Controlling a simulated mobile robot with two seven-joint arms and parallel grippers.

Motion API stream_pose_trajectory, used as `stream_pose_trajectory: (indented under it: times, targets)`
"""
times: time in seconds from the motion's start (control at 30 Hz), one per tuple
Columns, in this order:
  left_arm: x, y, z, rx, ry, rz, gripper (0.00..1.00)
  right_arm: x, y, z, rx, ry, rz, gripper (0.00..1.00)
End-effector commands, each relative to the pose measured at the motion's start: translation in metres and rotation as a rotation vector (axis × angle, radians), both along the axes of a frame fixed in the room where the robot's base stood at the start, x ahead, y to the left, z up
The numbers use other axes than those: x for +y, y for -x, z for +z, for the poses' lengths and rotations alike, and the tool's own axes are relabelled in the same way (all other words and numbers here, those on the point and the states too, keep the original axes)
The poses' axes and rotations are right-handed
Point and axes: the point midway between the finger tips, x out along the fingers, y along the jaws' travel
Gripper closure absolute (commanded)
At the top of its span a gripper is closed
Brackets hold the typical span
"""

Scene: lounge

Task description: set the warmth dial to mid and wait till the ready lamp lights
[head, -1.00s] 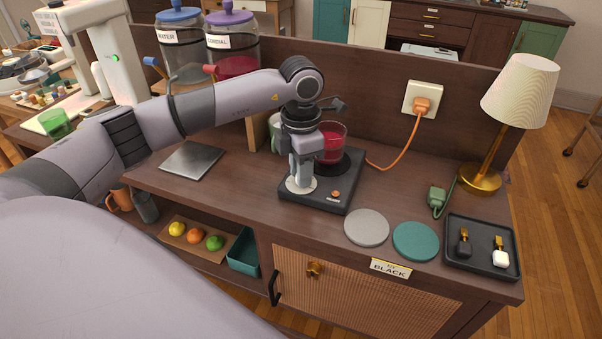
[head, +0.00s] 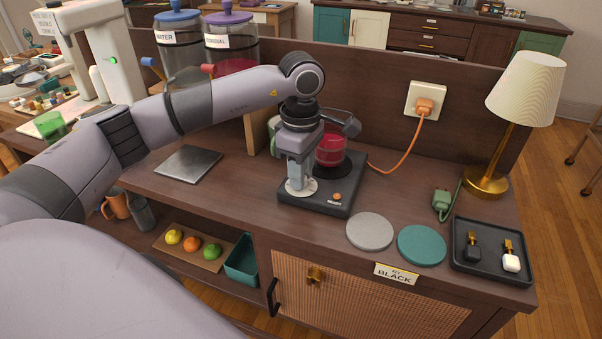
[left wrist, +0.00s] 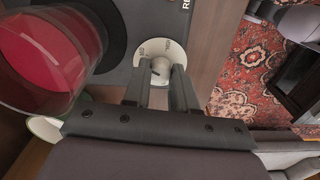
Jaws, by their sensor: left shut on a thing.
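The black warmer (head: 322,204) stands on the cabinet top with a pale round warmth dial (head: 301,192) at its front left. My left gripper (head: 299,180) points down at the dial and is shut on its knob. The left wrist view shows the dial (left wrist: 160,68) between the two fingers; its small lettering is hard to read. The ready lamp (head: 337,196) is a small orange-red spot at the warmer's front right; I cannot tell if it is lit. A glass of red drink (head: 331,148) stands on the round heating plate behind the dial. My right gripper is out of view.
A grey coaster (head: 370,231) and a teal coaster (head: 422,244) lie to the right. A black tray (head: 488,266) holds two small tagged items. An orange cord runs to the wall socket (head: 425,101). A brass lamp (head: 487,182) stands at the right.

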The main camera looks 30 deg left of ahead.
Motion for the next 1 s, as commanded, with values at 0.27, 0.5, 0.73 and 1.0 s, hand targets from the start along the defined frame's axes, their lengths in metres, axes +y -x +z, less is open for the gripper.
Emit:
stream_pose_trajectory:
  times: [0.27, 0.5, 0.73, 1.0]
  targets:
    - [0.0003, -0.0013, 0.0017, -0.006, 0.001, -0.127, 1.00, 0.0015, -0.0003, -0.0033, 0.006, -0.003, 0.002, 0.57]
    - [0.0003, -0.0014, 0.0022, -0.006, 0.001, -0.169, 1.00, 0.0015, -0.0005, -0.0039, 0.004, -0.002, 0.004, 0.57]
    - [0.0003, -0.0014, 0.0024, -0.006, 0.001, -0.173, 1.00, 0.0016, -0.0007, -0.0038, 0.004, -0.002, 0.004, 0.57]
    - [0.0003, -0.0014, 0.0024, -0.006, 0.001, -0.172, 0.48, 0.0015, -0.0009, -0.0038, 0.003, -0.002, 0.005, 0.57]
